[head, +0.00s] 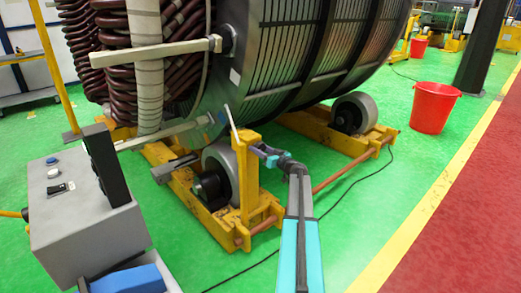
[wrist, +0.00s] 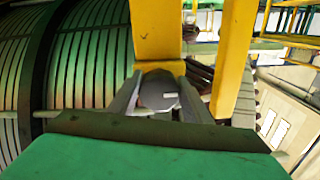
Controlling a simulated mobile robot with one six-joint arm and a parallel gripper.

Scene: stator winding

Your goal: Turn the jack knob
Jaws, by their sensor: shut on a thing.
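The jack knob (wrist: 158,92) shows in the wrist view as a pale grey rounded piece below a yellow post (wrist: 157,35). My gripper (wrist: 160,78) has one finger on each side of the knob and is shut on it. In the head view my arm reaches up from the bottom, and my gripper (head: 259,150) is at the yellow post (head: 244,180) of the roller stand. The knob is too small and covered to make out there. Its turn angle cannot be told.
The big stator (head: 290,50) lies on rollers (head: 355,112) in a yellow frame (head: 330,135). A grey control box (head: 85,235) stands at lower left. A red bucket (head: 433,107) stands at right. A black cable crosses the green floor, which is open right of my arm.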

